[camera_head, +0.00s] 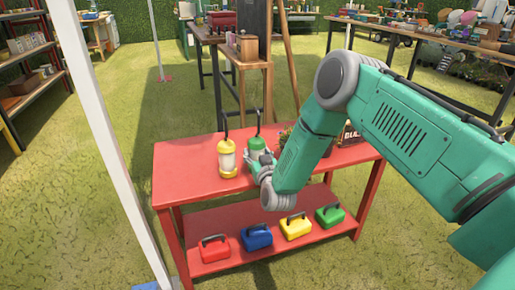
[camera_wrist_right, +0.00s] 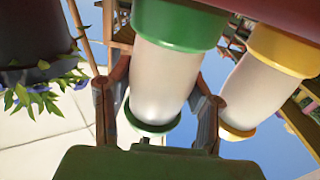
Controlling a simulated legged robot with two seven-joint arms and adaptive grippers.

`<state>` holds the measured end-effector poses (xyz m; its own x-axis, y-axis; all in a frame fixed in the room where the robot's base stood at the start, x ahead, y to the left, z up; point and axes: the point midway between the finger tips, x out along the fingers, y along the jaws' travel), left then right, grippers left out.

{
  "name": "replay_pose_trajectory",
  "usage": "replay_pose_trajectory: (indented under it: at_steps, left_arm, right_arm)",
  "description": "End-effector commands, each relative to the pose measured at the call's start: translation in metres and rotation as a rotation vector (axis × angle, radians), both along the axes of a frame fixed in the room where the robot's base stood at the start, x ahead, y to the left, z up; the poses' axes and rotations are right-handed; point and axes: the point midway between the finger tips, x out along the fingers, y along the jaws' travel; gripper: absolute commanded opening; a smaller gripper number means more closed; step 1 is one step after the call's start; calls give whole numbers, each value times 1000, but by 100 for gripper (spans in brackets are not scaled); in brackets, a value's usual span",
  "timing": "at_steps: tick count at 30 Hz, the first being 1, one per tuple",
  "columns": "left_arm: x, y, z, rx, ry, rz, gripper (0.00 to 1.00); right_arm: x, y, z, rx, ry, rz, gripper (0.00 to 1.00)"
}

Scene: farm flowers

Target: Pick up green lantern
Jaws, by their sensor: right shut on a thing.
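The green lantern (camera_head: 257,145) has a dark upright handle and stands upright at the red table, right of the yellow lantern (camera_head: 227,158). My right gripper (camera_head: 263,165) is shut on it from the near side and hides its lower body. In the right wrist view, the green lantern's pale glass body (camera_wrist_right: 165,80) lies between the two fingers of my right gripper (camera_wrist_right: 158,95). The yellow lantern (camera_wrist_right: 265,85) is close beside the right finger there. I cannot tell whether the green lantern's base touches the tabletop. My left gripper is not in view.
The red table (camera_head: 185,170) has a lower shelf with red (camera_head: 214,248), blue (camera_head: 257,236), yellow (camera_head: 296,226) and green (camera_head: 329,215) boxes. A potted plant (camera_head: 284,138) and a crate (camera_head: 350,135) stand right of the lantern. A white post (camera_head: 110,150) rises at left.

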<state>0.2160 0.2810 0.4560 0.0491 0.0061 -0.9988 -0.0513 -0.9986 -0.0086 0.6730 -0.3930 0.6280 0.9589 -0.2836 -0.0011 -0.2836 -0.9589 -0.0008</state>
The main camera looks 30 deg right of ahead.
Motion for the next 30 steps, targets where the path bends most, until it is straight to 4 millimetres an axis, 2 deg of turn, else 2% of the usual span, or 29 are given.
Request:
replay_pose_trajectory:
  at_steps: [18,30]
  left_arm:
    - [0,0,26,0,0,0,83]
    - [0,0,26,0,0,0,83]
  right_arm:
    - [0,1,31,-1,-2,1,20]
    - [0,0,30,-1,-2,0,20]
